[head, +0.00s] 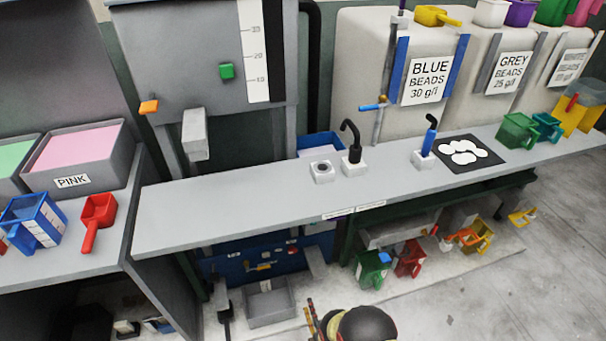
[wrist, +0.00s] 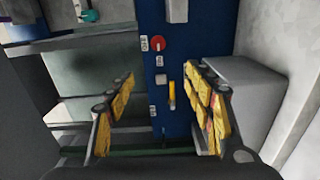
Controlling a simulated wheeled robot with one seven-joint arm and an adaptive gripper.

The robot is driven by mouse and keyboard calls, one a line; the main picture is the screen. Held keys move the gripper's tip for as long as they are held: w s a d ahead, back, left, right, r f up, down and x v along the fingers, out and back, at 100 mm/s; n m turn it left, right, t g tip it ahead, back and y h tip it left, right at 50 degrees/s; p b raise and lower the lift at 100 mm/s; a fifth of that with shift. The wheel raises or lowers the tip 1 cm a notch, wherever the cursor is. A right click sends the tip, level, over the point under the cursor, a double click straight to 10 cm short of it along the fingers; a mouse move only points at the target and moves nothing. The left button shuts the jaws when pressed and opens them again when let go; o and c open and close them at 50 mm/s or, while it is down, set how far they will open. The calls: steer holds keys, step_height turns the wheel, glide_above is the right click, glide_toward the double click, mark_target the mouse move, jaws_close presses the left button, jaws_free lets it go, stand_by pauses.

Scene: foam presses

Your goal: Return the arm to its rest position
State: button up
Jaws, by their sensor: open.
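My gripper (wrist: 165,82) is open in the wrist view, its two yellow-padded fingers apart with nothing between them. It faces a dark blue panel (wrist: 180,60) with a red knob (wrist: 158,43) and a yellow handle (wrist: 172,95); how far off the panel is, I cannot tell. In the head view, a dark rounded part of my arm shows at the bottom edge, below the long grey counter; most of the arm is out of frame.
The grey counter (head: 240,206) crosses the head view, carrying a black hooked spout (head: 350,140), a blue-handled one (head: 429,137) and a black mat (head: 488,158). Coloured scoops, including a green one (head: 370,272), lie below. Open floor (head: 500,290) lies at right.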

steer(key=s+d+f+m+g+h, duration=0.2)
steer(key=s+f+m+g, duration=0.3)
steer(key=f, duration=0.4)
steer(key=s+d+f+m+g+h, duration=0.1)
steer(key=s+f+m+g, duration=0.1)
steer(key=s+f+g, duration=0.5)
steer(key=w+d+r+m+g+h+p, duration=0.15)
steer(key=r+m+g, duration=0.3)
steer(key=r, duration=1.85)
steer(key=w+d+r+m+g+h+p, duration=0.1)
steer(key=w+d+r+m+g, duration=0.3)
steer(key=r, duration=1.9)
steer(key=s+d+r+m+t+p, duration=0.1)
steer(key=s+r, duration=0.5)
steer(key=r, duration=1.1)
steer(key=s+d+r+m+t+p, duration=0.2)
steer(key=s+d+r+t, duration=0.2)
steer(key=r, duration=1.2)
steer(key=s+d+r+m+t+p, duration=0.1)
steer(key=s+r+t, duration=0.3)
steer(key=s+r, duration=0.5)
step_height(320, 180, up, 9)
steer(key=shift+s+d+f+m+p, duration=0.15)
steer(key=shift+d+m+p, duration=0.15)
steer(key=shift+d+m, duration=0.4)
